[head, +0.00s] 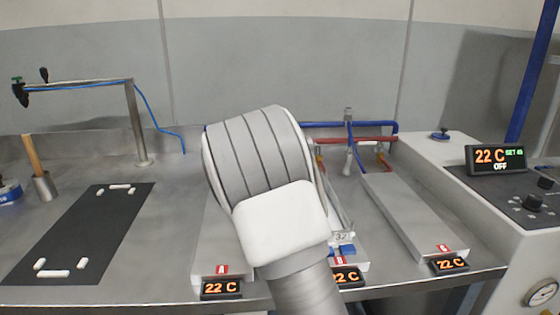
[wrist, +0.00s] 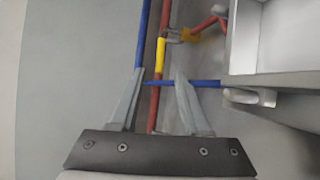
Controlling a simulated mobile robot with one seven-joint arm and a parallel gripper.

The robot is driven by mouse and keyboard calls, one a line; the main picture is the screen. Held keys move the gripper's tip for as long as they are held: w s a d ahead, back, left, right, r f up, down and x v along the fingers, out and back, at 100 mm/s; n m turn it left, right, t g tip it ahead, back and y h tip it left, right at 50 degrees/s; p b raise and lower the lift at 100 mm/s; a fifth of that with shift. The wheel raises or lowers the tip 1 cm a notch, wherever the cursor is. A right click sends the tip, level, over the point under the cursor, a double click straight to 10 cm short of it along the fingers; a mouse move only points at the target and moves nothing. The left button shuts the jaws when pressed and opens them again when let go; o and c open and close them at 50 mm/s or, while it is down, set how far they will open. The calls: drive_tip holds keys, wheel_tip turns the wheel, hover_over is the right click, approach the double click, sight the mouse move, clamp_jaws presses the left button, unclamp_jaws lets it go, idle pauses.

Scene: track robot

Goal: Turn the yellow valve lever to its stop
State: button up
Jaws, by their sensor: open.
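The yellow lever (wrist: 161,55) shows in the wrist view as a narrow yellow bar lined up with a red pipe. My gripper (wrist: 160,76) is open, its two fingers apart. The lever's near end lies just ahead of the gap between the fingertips; I cannot tell whether either finger touches it. An orange-yellow fitting (wrist: 191,34) on a red branch pipe is up and right of the lever. In the head view my arm hides the gripper and most of the valve area.
Blue pipe (wrist: 144,35) runs beside the left finger, and a blue branch (wrist: 205,83) crosses near the right fingertip. A metal block (wrist: 285,40) is at right. In the head view, plates with displays, a black mat (head: 85,230) and a control box (head: 495,160) surround my arm.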

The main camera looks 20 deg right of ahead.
drive_tip(key=p+v, duration=0.1)
drive_tip(key=v, duration=0.8)
drive_tip(key=shift+c, duration=0.4)
